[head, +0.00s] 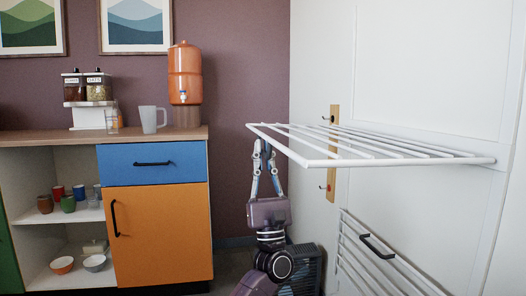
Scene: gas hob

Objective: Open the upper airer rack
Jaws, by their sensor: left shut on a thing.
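The upper airer rack (385,146) is a white frame with several bars, hinged at the wall on the right. It stands out from the wall, about level. My left gripper (262,143) reaches up from below to the rack's near-left front corner, with its fingers shut on the front bar. Part of the fingertips is hidden by the bar. My right gripper is not in view.
The lower airer rack (375,265) hangs folded down against the wall, with a black handle (377,246). A wooden hook board (333,150) is on the wall. A cabinet with an orange door (160,235) stands at the left, its top holding a dispenser (185,75) and a mug (150,119).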

